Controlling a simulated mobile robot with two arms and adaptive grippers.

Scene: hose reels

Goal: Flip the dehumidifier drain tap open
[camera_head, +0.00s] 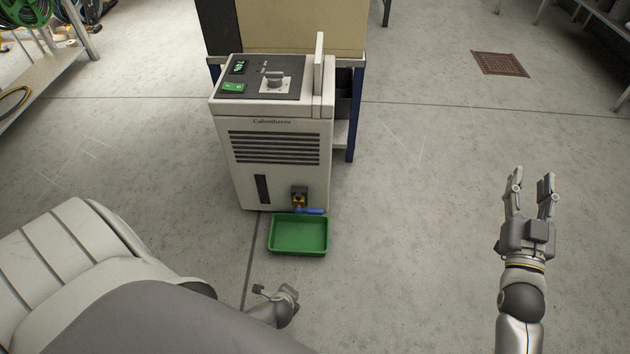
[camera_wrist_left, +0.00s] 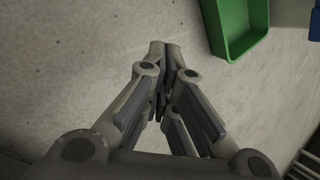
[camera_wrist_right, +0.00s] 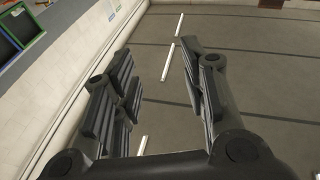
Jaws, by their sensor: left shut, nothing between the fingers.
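The dehumidifier (camera_head: 278,135) is a pale upright box with a dark control panel on top and a black louvred grille in front. Its drain tap (camera_head: 300,197) is low on the front at the right, a brass-coloured body with a blue lever (camera_head: 311,211) pointing right, about level. A green tray (camera_head: 299,236) lies on the floor below the tap and also shows in the left wrist view (camera_wrist_left: 238,48). My left gripper (camera_wrist_left: 166,48) is shut and empty, left of the tray there; in the head view my own arm partly hides it. My right gripper (camera_head: 531,180) is open and empty, well right of the dehumidifier.
A blue-legged bench (camera_head: 352,115) with a cardboard-coloured box (camera_head: 300,25) stands behind the dehumidifier. A shelf with a green hose reel (camera_head: 27,22) is at the upper left. A floor drain (camera_head: 499,64) lies at the upper right. The floor right of the dehumidifier is clear.

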